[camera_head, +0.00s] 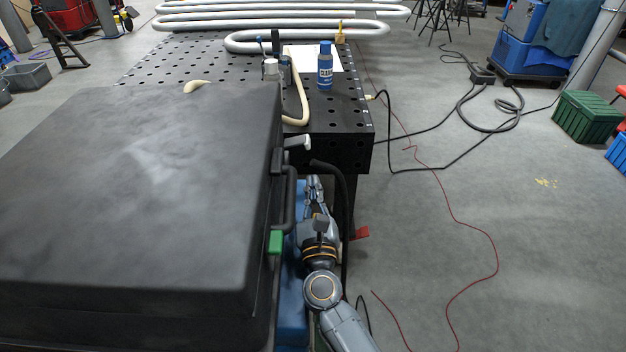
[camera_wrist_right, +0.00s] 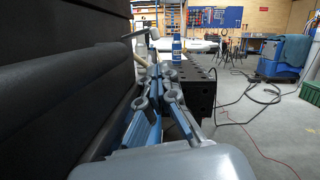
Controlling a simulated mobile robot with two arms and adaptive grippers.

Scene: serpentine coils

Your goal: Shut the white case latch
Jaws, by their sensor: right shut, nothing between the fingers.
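The large black case (camera_head: 150,180) is closed and fills the left of the head view. Its white latch (camera_head: 298,143) is on the right side near the far end and sticks outward from the wall. The latch also shows in the right wrist view (camera_wrist_right: 136,33), just ahead of the fingertips. A green latch (camera_head: 275,242) lies flat against the same side, nearer me. My right gripper (camera_head: 314,182) is shut and empty beside the case, below and nearer than the white latch. It also shows in the right wrist view (camera_wrist_right: 154,48); contact with the latch cannot be told.
The case's black handle (camera_head: 288,198) stands out between the latches. A perforated black table (camera_head: 345,125) lies beyond, with a blue bottle (camera_head: 325,66), a beige hose (camera_head: 303,105) and metal coils (camera_head: 270,22). Cables (camera_head: 465,110) lie on the floor at right.

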